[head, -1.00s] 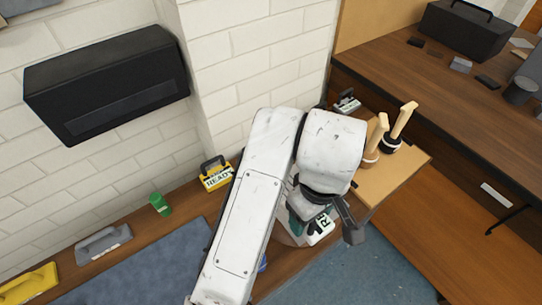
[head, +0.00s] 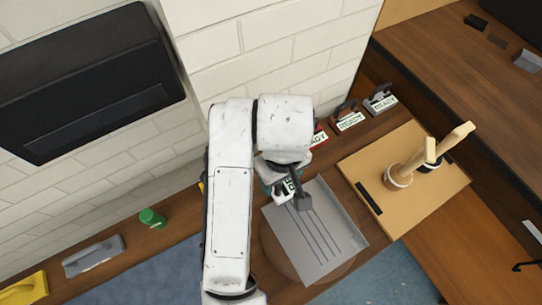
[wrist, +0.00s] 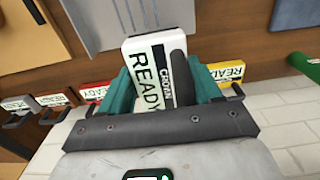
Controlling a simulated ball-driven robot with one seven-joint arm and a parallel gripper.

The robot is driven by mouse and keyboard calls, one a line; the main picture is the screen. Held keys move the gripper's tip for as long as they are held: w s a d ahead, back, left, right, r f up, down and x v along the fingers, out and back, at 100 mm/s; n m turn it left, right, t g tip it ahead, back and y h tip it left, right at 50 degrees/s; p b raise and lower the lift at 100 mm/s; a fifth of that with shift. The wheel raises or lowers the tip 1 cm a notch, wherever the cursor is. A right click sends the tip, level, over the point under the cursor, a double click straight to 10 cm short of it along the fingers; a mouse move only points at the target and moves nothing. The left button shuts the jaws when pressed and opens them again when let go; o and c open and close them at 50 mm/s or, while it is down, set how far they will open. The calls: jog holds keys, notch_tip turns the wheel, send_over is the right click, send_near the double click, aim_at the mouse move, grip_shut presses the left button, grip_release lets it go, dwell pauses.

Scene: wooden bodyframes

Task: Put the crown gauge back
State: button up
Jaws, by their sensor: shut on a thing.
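The crown gauge (wrist: 155,75) is a white block with a dark side strip, lettered CROWN and READY in the wrist view. My gripper (wrist: 165,88) has its teal fingers shut on the gauge's two sides. In the head view the gauge (head: 285,189) shows just below my wrist, at the upper left edge of a grey slotted tray (head: 330,245). My gripper (head: 281,186) is partly hidden there by my arm. I cannot tell how high the gauge is above the surface.
Similar READY gauges stand along the wall: red (head: 319,137), brown (head: 348,120), grey (head: 380,99) and yellow (wrist: 228,70). A wooden board (head: 375,165) with two handled tools lies at right.

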jog(key=w+a+f+b, duration=0.1)
jog(key=w+f, duration=0.1)
jog(key=w+a+f+b, duration=0.1)
jog(key=w+f+b, duration=0.1)
jog(key=w, duration=0.1)
jog(key=w+a+f+b, duration=0.1)
jog(key=w+f, duration=0.1)
jog(key=w, duration=0.1)
jog(key=shift+w+f+b, duration=0.15)
jog(key=shift+f+b, duration=0.2)
jog(key=shift+f, duration=0.05)
jog(key=shift+w+a+f, duration=0.15)
jog(key=shift+w+f, duration=0.35)
jog(key=shift+f, duration=1.75)
jog(key=o, duration=1.3)
jog(key=shift+f, duration=0.15)
jog(key=shift+o, duration=0.2)
notch_tip(320, 180, up, 12)
jog(key=p, duration=0.2)
